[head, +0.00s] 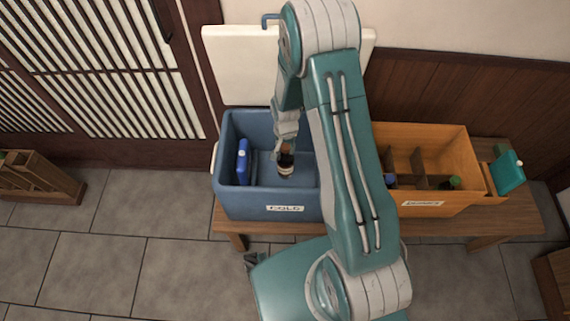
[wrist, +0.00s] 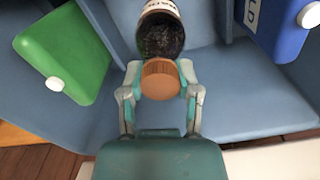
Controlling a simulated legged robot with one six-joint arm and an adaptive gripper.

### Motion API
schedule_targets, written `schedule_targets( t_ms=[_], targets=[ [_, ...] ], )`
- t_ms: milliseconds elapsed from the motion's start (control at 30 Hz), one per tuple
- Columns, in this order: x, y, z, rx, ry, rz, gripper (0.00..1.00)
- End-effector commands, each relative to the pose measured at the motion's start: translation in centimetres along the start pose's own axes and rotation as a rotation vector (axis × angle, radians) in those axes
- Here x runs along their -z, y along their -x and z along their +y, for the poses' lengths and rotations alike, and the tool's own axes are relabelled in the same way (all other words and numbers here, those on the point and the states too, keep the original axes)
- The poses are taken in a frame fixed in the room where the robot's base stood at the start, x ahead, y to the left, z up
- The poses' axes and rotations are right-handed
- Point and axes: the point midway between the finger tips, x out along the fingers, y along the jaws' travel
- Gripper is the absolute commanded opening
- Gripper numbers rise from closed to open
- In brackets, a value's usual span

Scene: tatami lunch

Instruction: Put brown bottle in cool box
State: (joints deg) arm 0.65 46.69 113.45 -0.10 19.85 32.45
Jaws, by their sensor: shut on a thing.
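The brown bottle (head: 286,168) has dark glass, a pale label and a brown cap; it shows end-on in the wrist view (wrist: 160,38). My gripper (head: 287,148) is shut on it at the cap end, with one finger on each side in the wrist view (wrist: 161,75). The bottle is inside the blue cool box (head: 239,204), which is open and has a COLD label on its front. I cannot tell whether its base touches the floor of the box. My arm hides the box's right side.
A blue ice pack (head: 243,162) stands at the box's left; a green pack (wrist: 65,55) shows in the wrist view. The white lid (head: 240,65) is raised behind. An orange divided crate (head: 450,196) stands to the right on the same wooden bench (head: 480,222).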

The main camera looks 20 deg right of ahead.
Motion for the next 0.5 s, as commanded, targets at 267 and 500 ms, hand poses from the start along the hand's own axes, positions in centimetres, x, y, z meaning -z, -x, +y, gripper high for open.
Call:
schedule_targets(
  t_ms=[267,500],
  targets=[
    [-0.1,-3.4,-0.1,-0.002,0.000,0.000,0.00],
    [0.0,-6.2,-0.2,-0.001,0.000,0.002,0.00]
  ],
)
